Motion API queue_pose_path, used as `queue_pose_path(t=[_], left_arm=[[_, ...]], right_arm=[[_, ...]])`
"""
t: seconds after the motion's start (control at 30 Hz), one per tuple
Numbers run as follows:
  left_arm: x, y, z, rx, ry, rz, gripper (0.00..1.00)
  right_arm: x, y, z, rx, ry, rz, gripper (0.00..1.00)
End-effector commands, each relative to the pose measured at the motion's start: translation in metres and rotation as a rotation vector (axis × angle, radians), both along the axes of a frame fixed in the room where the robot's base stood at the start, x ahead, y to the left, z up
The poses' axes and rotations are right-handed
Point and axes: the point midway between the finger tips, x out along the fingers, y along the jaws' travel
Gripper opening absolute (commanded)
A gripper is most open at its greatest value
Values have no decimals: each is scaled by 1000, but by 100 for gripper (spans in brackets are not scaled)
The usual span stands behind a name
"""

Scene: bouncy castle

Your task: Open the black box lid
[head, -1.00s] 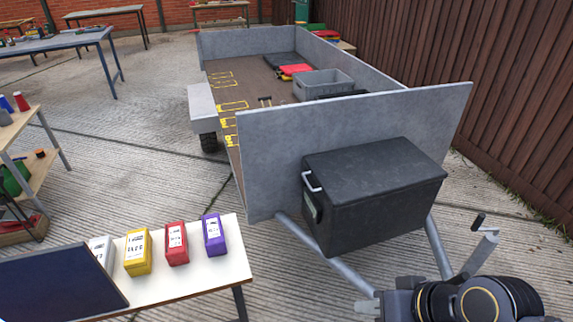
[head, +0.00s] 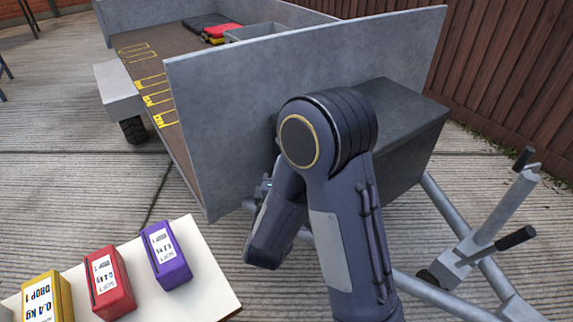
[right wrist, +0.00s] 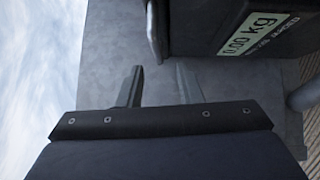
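The black box (head: 412,125) is mounted on the outside of the trailer's near end wall, and my right arm covers its left part in the head view. Its lid (head: 395,98) looks shut. In the right wrist view the box (right wrist: 205,35) fills the upper right, with a "0.00 kg" label (right wrist: 255,30) and a pale handle (right wrist: 152,30) on its edge. My right gripper (right wrist: 158,72) is open and empty, its two fingers apart just short of the handle and touching nothing that I can see. My left gripper is not in view.
The grey trailer wall (head: 290,70) stands directly behind the box. Tow bars and a jack with a crank (head: 490,235) stick out at right. A white table (head: 205,285) with purple (head: 167,253), red (head: 110,282) and yellow (head: 47,298) boxes stands at lower left.

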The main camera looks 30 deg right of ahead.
Motion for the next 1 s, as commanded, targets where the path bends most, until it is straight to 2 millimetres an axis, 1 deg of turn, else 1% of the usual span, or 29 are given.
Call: queue_pose_path(t=[0.03, 0.17, 0.4, 0.6, 0.73, 0.97, 1.0], left_arm=[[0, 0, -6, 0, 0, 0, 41], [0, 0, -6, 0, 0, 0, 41], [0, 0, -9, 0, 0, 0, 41], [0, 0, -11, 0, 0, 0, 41], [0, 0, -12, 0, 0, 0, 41], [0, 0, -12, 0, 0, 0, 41], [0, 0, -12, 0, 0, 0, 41]], right_arm=[[-1, 1, -5, -53, 6, -14, 33], [2, -4, -1, -109, 7, -38, 33], [30, -29, 5, -106, 6, -39, 33], [49, -44, 9, -107, 5, -36, 33], [55, -48, 10, -106, 7, -34, 33], [55, -48, 10, -106, 8, -33, 33], [55, -48, 10, -106, 8, -33, 30]])
